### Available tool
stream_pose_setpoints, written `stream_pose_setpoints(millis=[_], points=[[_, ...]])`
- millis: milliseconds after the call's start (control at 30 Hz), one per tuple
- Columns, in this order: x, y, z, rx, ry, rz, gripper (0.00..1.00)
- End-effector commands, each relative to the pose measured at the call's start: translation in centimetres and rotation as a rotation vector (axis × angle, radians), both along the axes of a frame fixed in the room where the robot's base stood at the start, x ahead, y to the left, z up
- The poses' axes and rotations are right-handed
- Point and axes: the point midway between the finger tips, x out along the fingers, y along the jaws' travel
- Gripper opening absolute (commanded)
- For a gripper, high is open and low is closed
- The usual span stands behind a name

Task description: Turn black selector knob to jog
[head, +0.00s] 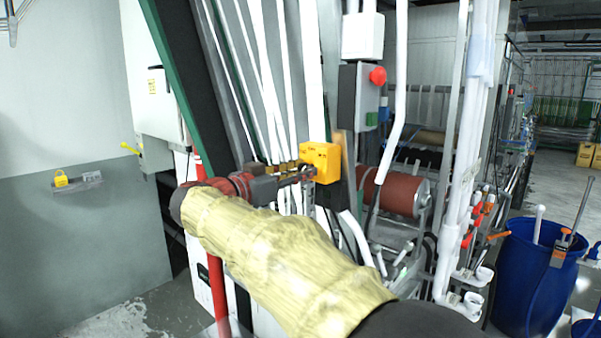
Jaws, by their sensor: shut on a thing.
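A yellow control box (322,158) is mounted in the middle of the head view, beside the white webbing lines. My gripper (308,174) reaches it from the left, with its fingertips at the lower left of the box. The fingers are closed at the box, on the black selector knob. The knob itself is hidden by the fingers or too small to make out, so its setting cannot be read. My arm, in a pale yellow cover, comes in from the lower right and hides what is below the box.
A grey box with a red mushroom button (377,76) stands above right. A red-brown roller (397,194) and white pipes (463,170) are close on the right. A blue barrel (533,275) stands farther right. A grey-white wall (75,130) is at left, with open floor below.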

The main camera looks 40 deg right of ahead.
Motion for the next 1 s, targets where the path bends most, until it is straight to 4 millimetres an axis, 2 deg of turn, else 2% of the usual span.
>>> stream_pose_setpoints(millis=[300,667,1000], points=[[0.01,0.01,0.01,0.0,0.0,0.0,0.0],[0.0,0.01,-0.08,-0.004,0.052,0.0,0.0],[-0.02,0.01,-0.21,-0.023,0.296,0.0,0.0]])
